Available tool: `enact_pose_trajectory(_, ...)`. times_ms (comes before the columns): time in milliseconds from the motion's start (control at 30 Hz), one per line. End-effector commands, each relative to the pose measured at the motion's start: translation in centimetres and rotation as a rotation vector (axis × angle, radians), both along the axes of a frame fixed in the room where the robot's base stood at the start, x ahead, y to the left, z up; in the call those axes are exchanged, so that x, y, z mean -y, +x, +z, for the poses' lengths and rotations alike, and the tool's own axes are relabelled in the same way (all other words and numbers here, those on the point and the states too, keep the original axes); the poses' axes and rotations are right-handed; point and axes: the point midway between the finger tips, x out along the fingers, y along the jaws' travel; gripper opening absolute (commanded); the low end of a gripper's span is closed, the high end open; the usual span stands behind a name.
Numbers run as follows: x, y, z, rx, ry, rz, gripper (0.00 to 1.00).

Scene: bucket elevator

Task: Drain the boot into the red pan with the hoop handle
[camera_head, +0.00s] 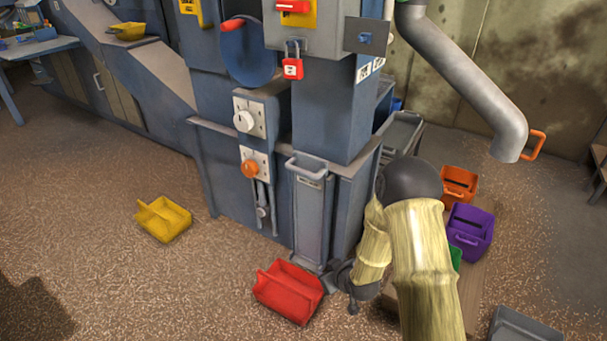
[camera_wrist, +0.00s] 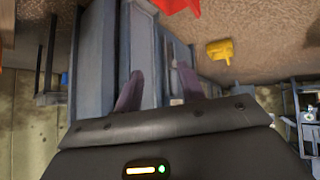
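The red pan (camera_head: 288,291) lies on the floor in front of the boot; the shape of its handle is unclear. Part of the red pan (camera_wrist: 178,4) shows at the top edge of the wrist view. The blue-grey boot (camera_head: 341,222) has a grey front panel (camera_head: 309,218) with a hoop handle on top. My gripper (camera_head: 338,278) is low at the boot's foot, just right of the red pan, partly hidden by my wrist. In the wrist view my gripper (camera_wrist: 160,90) has its fingers apart, with boot panels behind them and nothing visibly held.
A yellow pan (camera_head: 163,220) lies on open floor to the left. Orange (camera_head: 459,184) and purple (camera_head: 471,232) bins stand at right, behind my arm; a green one is mostly hidden. A grey spout (camera_head: 470,85) hangs above them. An orange knob (camera_head: 250,168) and red padlock (camera_head: 293,68) are on the machine.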

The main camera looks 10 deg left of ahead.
Motion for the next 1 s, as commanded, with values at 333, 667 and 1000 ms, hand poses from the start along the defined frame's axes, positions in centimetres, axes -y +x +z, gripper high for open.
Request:
enact_pose_trajectory(333, 8.5, -2.9, 10.1, -0.193, -0.100, -0.254, 0.40)
enact_pose_trajectory(667, 14.9, -11.1, 17.9, -0.399, -0.115, -0.526, 0.40)
enact_pose_trajectory(1000, 17.4, -19.0, 21.8, -0.565, -0.081, -0.709, 0.40)
